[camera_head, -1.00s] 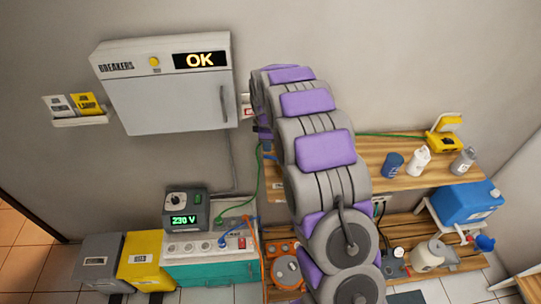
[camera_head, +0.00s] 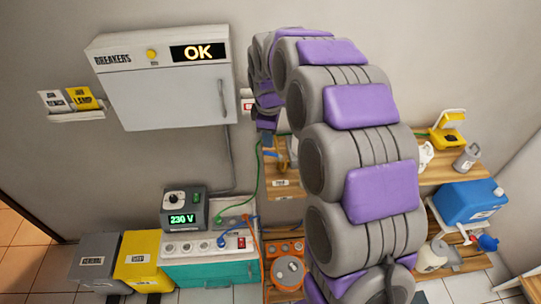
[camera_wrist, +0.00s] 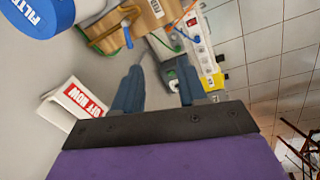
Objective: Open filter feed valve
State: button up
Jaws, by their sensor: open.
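A white and blue cylinder with part of the word "FILTER" (camera_wrist: 38,14) shows at the top left of the wrist view. A small blue lever-like part (camera_wrist: 128,37) shows in front of the wooden shelf (camera_wrist: 160,14); I cannot tell whether it is the feed valve. My gripper (camera_wrist: 160,72) is open, with nothing between its two fingers. In the head view my gripper (camera_head: 267,139) points down beside the left end of the upper shelf (camera_head: 283,184). My arm hides much of the shelves there.
A red-and-white sign (camera_wrist: 85,101) is on the wall, left of the gripper in the wrist view. The breaker box (camera_head: 168,90) reads OK. A 230 V unit (camera_head: 184,208) stands on a teal cabinet (camera_head: 211,274). A blue tank (camera_head: 470,202) is at right.

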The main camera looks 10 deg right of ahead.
jog(key=s+a+b, duration=0.1)
jog(key=s+b, duration=0.1)
jog(key=s, duration=0.5)
jog(key=shift+s+a+r+m+g+b, duration=0.3)
jog(key=shift+s+b, duration=0.1)
jog(key=shift+d+y, duration=0.15)
jog(key=shift+y, duration=0.15)
